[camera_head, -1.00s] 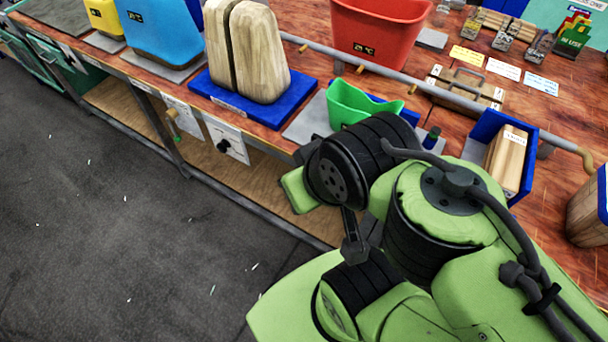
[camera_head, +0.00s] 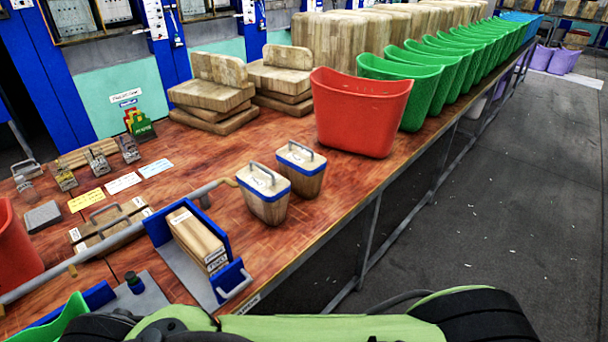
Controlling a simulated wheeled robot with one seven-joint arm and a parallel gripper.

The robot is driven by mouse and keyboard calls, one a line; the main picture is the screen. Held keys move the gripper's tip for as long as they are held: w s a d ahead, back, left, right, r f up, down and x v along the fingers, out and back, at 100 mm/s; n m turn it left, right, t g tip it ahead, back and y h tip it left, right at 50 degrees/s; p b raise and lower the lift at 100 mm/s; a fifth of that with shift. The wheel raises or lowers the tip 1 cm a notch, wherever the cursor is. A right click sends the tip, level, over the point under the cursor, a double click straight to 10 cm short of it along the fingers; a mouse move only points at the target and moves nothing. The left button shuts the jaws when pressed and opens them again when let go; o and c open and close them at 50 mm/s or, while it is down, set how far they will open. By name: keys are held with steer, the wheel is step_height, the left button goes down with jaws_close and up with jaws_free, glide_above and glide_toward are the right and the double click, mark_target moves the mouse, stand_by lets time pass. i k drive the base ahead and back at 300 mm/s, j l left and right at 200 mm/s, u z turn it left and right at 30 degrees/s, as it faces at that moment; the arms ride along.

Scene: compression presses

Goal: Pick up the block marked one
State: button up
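Two tapered wooden blocks with blue bands and grey top handles stand upright side by side on the red-brown table. The nearer block (camera_head: 266,207) is on the left and the farther block (camera_head: 306,182) is just behind it to the right. Both have small markings on top that are too small to read, so I cannot tell which is marked one. My green and black arm shows only along the bottom edge. My gripper is out of view.
A blue holder (camera_head: 232,281) with labelled wooden boards stands left of the blocks, beside a grey rail (camera_head: 128,235). A red bin (camera_head: 360,113) and a row of green bins (camera_head: 410,88) stand behind. Stacked wooden pieces (camera_head: 212,94) lie at the back. Floor at right is clear.

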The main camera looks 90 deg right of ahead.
mark_target(305, 168)
steer(key=z, duration=3.15)
